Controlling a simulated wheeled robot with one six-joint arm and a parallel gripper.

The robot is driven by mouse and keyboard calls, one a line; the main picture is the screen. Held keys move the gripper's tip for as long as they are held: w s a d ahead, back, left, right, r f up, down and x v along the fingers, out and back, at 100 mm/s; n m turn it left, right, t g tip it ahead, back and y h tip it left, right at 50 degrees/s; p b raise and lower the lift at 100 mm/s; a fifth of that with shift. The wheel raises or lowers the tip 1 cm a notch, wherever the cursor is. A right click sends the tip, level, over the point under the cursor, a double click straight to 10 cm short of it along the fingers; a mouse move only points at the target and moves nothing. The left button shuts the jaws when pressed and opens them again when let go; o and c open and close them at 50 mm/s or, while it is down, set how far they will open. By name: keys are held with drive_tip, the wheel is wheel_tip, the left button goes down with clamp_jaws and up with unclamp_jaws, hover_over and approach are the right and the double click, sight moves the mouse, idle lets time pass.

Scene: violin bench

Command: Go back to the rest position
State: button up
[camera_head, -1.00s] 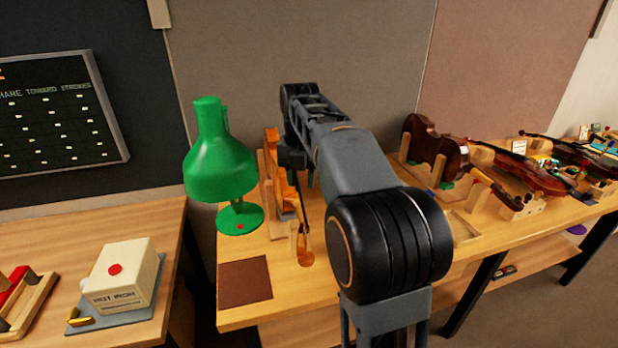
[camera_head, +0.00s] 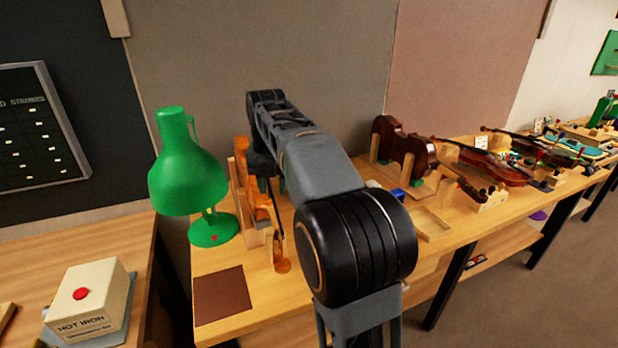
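My arm reaches forward over the wooden bench (camera_head: 222,262), its dark upper links in the middle of the view. The end of the arm is near an orange wooden violin part (camera_head: 268,214) that stands in a light wood holder beside the green lamp. My gripper's fingers are hidden behind the arm and these parts, so I cannot tell whether it is open, shut or holding anything.
A green lamp (camera_head: 186,165) stands left of the arm. A brown mat (camera_head: 222,293) lies at the bench's front left. A violin body (camera_head: 404,146) in a stand and finished violins (camera_head: 490,163) are to the right. A hot iron box (camera_head: 88,298) sits on the left table.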

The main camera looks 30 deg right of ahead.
drive_tip(key=s+a+f+m+t, duration=0.2)
drive_tip(key=s+a+f+m, duration=0.2)
drive_tip(key=m, duration=1)
drive_tip(key=s+a+f+m+t, duration=0.2)
drive_tip(key=s+a+f+m, duration=0.3)
drive_tip(key=s+f+m, duration=0.4)
drive_tip(key=s+m, duration=0.3)
drive_tip(key=m, duration=0.3)
drive_tip(key=shift+s+f, duration=0.2)
drive_tip(key=shift+s, duration=0.1)
wheel_tip(320, 180, up, 13)
drive_tip(key=m+g, duration=0.4)
drive_tip(key=m, duration=0.3)
hover_over(277, 232)
wheel_tip(277, 232, down, 14)
drive_tip(key=shift+r+b, duration=0.25)
drive_tip(key=shift+b, duration=0.2)
